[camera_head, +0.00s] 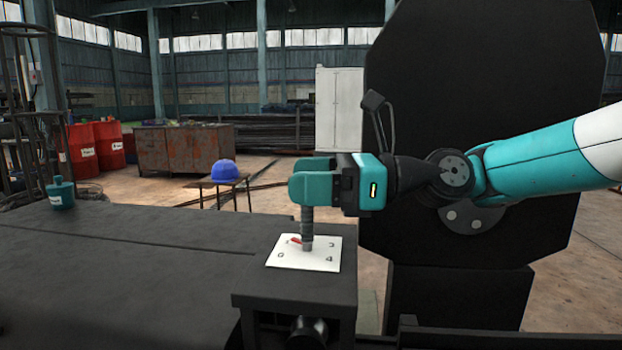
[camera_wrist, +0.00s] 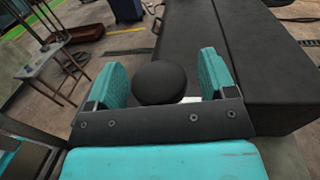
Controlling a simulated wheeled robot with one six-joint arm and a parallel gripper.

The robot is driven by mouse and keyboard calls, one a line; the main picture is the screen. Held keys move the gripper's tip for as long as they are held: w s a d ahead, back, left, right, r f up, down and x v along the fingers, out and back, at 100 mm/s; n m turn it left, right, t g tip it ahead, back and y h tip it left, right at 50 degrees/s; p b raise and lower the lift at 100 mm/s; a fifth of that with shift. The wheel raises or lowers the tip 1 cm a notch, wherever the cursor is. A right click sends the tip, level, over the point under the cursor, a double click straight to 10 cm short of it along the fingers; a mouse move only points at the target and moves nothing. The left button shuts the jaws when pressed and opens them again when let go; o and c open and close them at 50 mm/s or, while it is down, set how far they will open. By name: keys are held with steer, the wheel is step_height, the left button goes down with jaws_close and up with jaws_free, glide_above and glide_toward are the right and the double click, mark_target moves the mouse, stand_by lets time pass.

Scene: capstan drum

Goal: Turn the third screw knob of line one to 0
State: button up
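A white dial plate (camera_head: 318,262) with several dark marks, too small to read surely, lies on the dark bench. A grey threaded screw (camera_head: 307,228) stands upright on it, with a red pointer (camera_head: 295,240) at its foot aimed left. My gripper (camera_head: 306,182) is at the top of the screw. In the wrist view, a round black knob (camera_wrist: 160,83) sits between the two teal fingers of my gripper (camera_wrist: 164,76). The fingers are apart, with a gap visible at the right of the knob; contact at the left cannot be told. The head view hides the knob.
The dark bench (camera_head: 130,255) extends left, mostly clear, with a teal bottle (camera_head: 61,193) at its far left. Another dark round knob (camera_head: 308,332) is on the bench's front. A large black drum panel (camera_head: 480,110) stands behind my arm. A blue helmet (camera_head: 225,170) rests on a small table.

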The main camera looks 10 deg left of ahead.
stand_by(0.3)
step_height(320, 180, up, 20)
steer(key=p, duration=0.8)
steer(key=shift+o, duration=0.2)
